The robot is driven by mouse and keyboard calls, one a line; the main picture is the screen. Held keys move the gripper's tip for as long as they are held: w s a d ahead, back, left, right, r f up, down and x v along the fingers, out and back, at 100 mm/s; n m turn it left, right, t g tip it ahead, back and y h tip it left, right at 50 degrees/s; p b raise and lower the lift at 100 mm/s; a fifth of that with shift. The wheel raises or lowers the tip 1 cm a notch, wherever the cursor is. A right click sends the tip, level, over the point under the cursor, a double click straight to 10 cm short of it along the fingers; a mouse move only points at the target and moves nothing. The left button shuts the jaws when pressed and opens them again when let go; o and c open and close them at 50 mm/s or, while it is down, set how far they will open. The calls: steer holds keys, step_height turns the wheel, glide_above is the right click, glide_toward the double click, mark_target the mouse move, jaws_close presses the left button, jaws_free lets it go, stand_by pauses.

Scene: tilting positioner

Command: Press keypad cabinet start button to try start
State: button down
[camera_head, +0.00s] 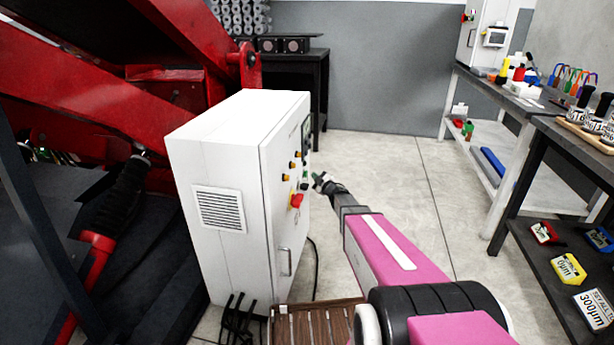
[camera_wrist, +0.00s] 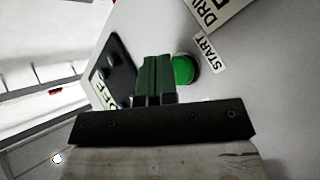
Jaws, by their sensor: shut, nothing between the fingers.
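The white keypad cabinet (camera_head: 220,150) stands left of centre in the head view, its control face turned to the right. In the wrist view the round green start button (camera_wrist: 184,69) sits on the pale panel beside a label reading START (camera_wrist: 208,54). My gripper (camera_head: 322,180) is close to the cabinet's control face. In the wrist view its green fingers (camera_wrist: 156,80) are shut together and empty. The fingertips appear just left of the green button and partly overlap its edge. I cannot tell whether they touch it.
A dark panel piece with a label (camera_wrist: 112,70) is left of the fingers. Red machinery (camera_head: 70,50) stands behind left, workbenches (camera_head: 500,95) at right. The floor between is clear.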

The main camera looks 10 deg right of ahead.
steer(key=shift+a, duration=0.1)
steer(key=shift+w+a, duration=0.1)
steer(key=shift+a, duration=0.25)
steer(key=shift+w+a, duration=0.15)
steer(key=shift+a, duration=0.25)
stand_by(1.1)
steer(key=shift+d, duration=0.1)
steer(key=shift+s+d, duration=0.25)
steer(key=shift+d, duration=0.5)
steer(key=shift+d, duration=0.1)
steer(key=shift+s+d, duration=0.25)
steer(key=shift+d, duration=0.5)
steer(key=shift+s+d, duration=0.3)
steer(key=shift+d, duration=0.45)
steer(key=shift+s+d, duration=0.25)
steer(key=shift+d, duration=0.5)
